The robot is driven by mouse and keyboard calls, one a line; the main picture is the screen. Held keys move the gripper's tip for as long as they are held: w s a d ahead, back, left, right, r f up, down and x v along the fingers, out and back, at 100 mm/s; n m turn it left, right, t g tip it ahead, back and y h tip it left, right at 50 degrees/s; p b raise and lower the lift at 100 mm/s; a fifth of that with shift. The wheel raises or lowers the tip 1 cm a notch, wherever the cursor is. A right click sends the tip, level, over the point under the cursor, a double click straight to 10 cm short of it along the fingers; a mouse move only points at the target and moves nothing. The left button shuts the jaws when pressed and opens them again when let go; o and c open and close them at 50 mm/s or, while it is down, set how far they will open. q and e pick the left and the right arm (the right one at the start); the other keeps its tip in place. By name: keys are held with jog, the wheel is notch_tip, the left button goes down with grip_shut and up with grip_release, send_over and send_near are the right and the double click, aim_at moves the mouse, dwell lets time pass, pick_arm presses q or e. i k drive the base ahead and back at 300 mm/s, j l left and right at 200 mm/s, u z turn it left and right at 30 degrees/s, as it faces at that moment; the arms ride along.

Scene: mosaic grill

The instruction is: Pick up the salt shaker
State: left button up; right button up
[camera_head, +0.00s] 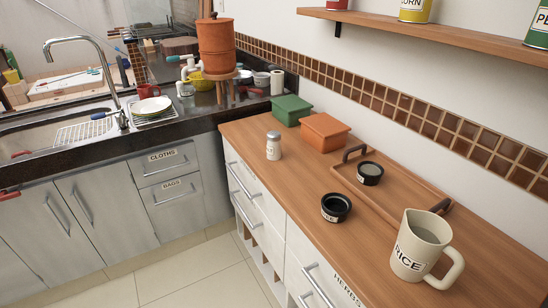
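The salt shaker appears to be the small pale shaker (273,149) with a grey cap. It stands upright on the wooden counter (300,190), near its left edge. Its label is too small to read. Neither of my grippers can be made out in the head view, and nothing touches the shaker.
A green lidded box (291,110) and an orange lidded box (325,132) stand behind the shaker. A wooden tray (415,197), two small dark cups, one (335,207) nearer, and a RICE jug (422,247) are to the right. Counter around the shaker is clear.

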aim_at(273, 138)
jog(key=i+j, duration=0.15)
jog(key=j, duration=0.25)
jog(key=i+j+z, duration=0.1)
jog(key=j, duration=0.35)
jog(key=i+j+z, duration=0.1)
jog(key=j, duration=0.3)
jog(key=i+j, duration=0.25)
jog(key=j, duration=0.2)
jog(key=i+j+z, duration=0.1)
jog(key=j, duration=0.35)
